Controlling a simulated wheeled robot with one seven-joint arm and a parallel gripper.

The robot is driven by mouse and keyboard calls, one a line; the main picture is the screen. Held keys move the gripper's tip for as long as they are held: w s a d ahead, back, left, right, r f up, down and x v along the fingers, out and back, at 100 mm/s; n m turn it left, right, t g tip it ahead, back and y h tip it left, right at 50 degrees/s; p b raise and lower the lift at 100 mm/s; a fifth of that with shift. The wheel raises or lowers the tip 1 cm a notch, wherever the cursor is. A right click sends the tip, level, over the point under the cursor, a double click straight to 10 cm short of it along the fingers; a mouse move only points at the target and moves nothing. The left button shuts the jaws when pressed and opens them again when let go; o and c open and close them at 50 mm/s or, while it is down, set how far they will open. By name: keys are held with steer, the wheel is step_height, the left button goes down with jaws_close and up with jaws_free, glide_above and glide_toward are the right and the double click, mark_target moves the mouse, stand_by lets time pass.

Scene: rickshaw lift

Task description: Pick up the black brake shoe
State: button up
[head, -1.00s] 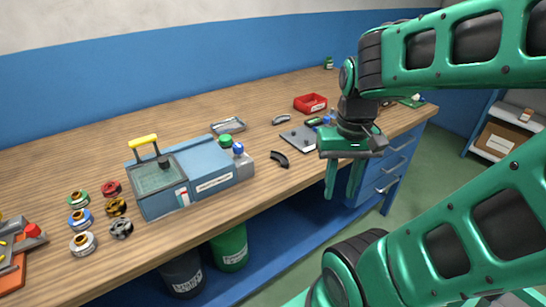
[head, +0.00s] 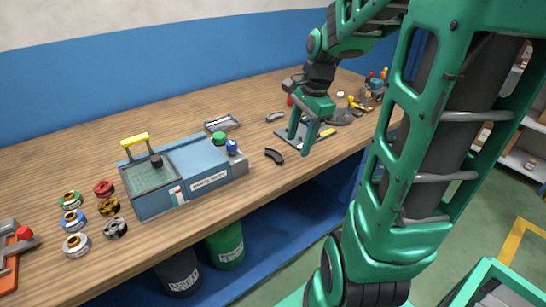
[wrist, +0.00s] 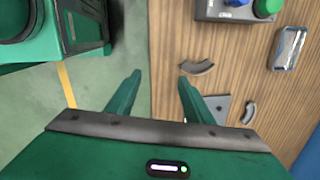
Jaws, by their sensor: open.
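The black brake shoe (head: 274,156) is a small dark curved piece lying flat on the wooden bench near its front edge, right of the blue washer unit. It also shows in the wrist view (wrist: 197,68), ahead of and just right of the right fingertip. A lighter grey curved shoe (head: 275,117) lies farther back, and shows in the wrist view (wrist: 249,113) too. My gripper (head: 300,141) is open and empty, pointing down over the grey plate, right of the black shoe. In the wrist view my gripper's (wrist: 160,79) fingers straddle the bench edge.
The blue washer unit (head: 205,183) with green and blue caps stands left of the black shoe. A metal tray (head: 222,123) lies behind it. The grey plate (head: 285,131) is under my gripper. Several coloured rings lie at the left. The bench around the black shoe is clear.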

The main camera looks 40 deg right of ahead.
mark_target(270, 150)
steer(key=w+d+m+t+y, duration=0.2)
steer(key=w+m, duration=0.6)
steer(key=w, duration=0.2)
steer(key=shift+m, duration=0.4)
steer(key=x, duration=0.7)
steer(key=d+x, duration=0.1)
steer(key=x, duration=0.3)
steer(key=shift+a+f, duration=0.1)
steer(key=shift+f, duration=0.4)
jaws_close()
